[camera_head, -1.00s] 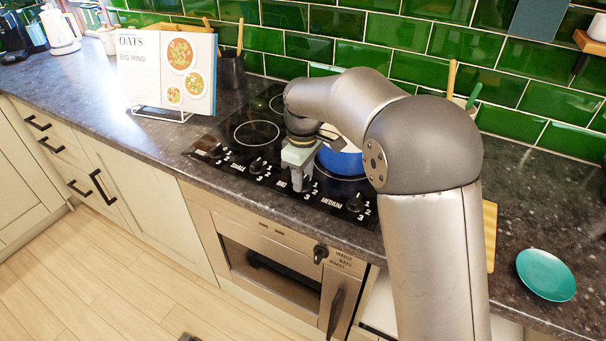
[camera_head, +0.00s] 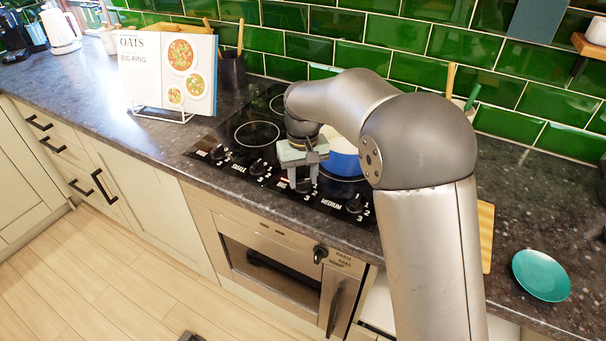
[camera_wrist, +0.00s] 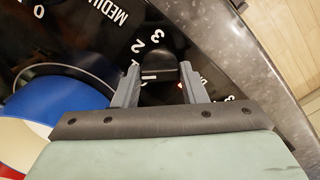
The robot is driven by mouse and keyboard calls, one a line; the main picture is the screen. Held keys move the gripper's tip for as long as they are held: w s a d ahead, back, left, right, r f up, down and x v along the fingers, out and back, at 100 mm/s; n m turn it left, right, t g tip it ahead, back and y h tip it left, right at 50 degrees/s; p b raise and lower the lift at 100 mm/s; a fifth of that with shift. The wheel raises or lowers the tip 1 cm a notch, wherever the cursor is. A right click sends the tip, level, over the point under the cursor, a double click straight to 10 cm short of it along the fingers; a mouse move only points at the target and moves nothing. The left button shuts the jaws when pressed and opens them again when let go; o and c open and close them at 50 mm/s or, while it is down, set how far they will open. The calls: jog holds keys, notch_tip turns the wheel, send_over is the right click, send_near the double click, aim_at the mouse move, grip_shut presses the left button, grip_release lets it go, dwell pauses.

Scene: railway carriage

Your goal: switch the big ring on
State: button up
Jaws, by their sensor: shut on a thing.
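The black hob has a row of black knobs along its front, labelled SMALL, BIG and MEDIUM. The BIG knob (camera_head: 303,186) is between the fingers of my gripper (camera_head: 302,184). In the wrist view the knob (camera_wrist: 158,82) has a short white mark and sits between both grey fingers (camera_wrist: 160,88), with digits 1, 2 and 3 beside it. My gripper points down and is shut on this knob. A blue and white pot (camera_head: 344,163) stands on the hob behind, partly hidden by my arm. The ring under it is mostly hidden.
The MEDIUM knob (camera_head: 354,203) is just right of my gripper and the SMALL knob (camera_head: 259,167) is to the left. An open cookbook (camera_head: 168,72) reading OATS, BIG RING stands at the left. A teal plate (camera_head: 541,275) lies on the right counter.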

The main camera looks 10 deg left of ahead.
aim_at(303, 180)
jog(key=m, duration=0.4)
jog(key=shift+r+m+p, duration=0.1)
jog(key=shift+m+p, duration=0.2)
jog(key=m, duration=0.4)
jog(key=shift+m+p, duration=0.3)
jog(key=m, duration=0.4)
jog(key=shift+m+p, duration=0.3)
jog(key=shift+p, duration=0.1)
jog(key=shift+m+p, duration=0.4)
jog(key=shift+m, duration=1.7)
jog(key=o, duration=1)
notch_tip(303, 180, up, 17)
jog(key=shift+r, duration=0.15)
